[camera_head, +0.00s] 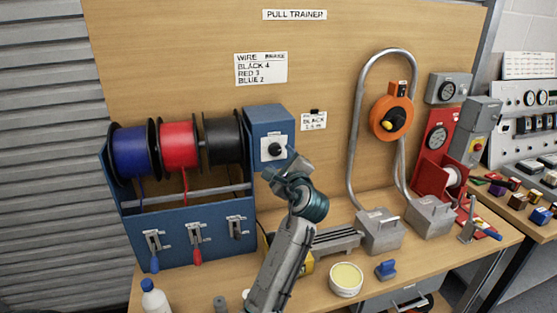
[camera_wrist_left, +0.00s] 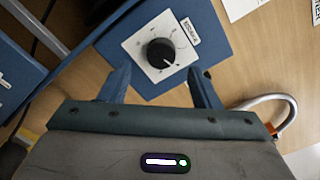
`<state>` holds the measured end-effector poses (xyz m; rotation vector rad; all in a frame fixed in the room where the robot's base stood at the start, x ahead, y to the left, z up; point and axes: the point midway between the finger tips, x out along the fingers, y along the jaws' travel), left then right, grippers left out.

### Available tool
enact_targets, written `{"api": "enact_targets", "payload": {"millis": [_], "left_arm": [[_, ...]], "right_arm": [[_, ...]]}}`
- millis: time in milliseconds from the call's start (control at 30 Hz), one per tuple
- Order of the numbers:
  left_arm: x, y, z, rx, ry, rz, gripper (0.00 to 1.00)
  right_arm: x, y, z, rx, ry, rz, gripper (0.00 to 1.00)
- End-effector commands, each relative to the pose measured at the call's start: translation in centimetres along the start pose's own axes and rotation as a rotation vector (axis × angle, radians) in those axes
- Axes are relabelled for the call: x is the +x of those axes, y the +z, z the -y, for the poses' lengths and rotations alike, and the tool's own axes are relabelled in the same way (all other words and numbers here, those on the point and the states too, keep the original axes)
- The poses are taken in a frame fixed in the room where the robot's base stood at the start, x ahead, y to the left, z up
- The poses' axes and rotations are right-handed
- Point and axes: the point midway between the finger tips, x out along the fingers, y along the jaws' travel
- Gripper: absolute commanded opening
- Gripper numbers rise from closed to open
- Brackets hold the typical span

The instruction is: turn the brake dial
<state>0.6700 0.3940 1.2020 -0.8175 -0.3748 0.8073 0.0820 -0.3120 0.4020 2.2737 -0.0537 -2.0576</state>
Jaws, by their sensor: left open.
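The brake dial (camera_head: 275,149) is a black round knob on a white square plate, on the front of a blue box (camera_head: 268,118) to the right of the wire spools. In the left wrist view the brake dial (camera_wrist_left: 161,53) shows with tick marks around it and a small label at its right. My left gripper (camera_head: 285,165) is just below and in front of the dial. In the left wrist view my left gripper (camera_wrist_left: 160,82) is open, its two fingers spread below the dial on either side, apart from it. My right gripper is not in view.
Blue, red and black spools (camera_head: 224,140) stand left of the box on a blue rack with levers. A card (camera_head: 260,68) listing wire colours is on the wooden board.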

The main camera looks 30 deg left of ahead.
Motion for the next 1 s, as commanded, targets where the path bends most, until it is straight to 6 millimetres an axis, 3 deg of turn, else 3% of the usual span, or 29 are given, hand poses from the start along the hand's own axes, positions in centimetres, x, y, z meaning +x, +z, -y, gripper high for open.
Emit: {"api": "enact_targets", "payload": {"millis": [200, 400, 1000], "left_arm": [[-4.3, -0.3, -0.3, -0.005, 0.002, -0.003, 0.57], [-6.3, -0.1, -0.1, -0.002, 0.001, -0.002, 0.57], [-6.7, 0.0, 0.0, 0.0, 0.001, 0.0, 0.57]], "right_arm": [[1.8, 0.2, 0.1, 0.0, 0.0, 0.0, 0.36], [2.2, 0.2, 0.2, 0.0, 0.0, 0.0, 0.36], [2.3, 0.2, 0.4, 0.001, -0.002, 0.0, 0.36]]}}
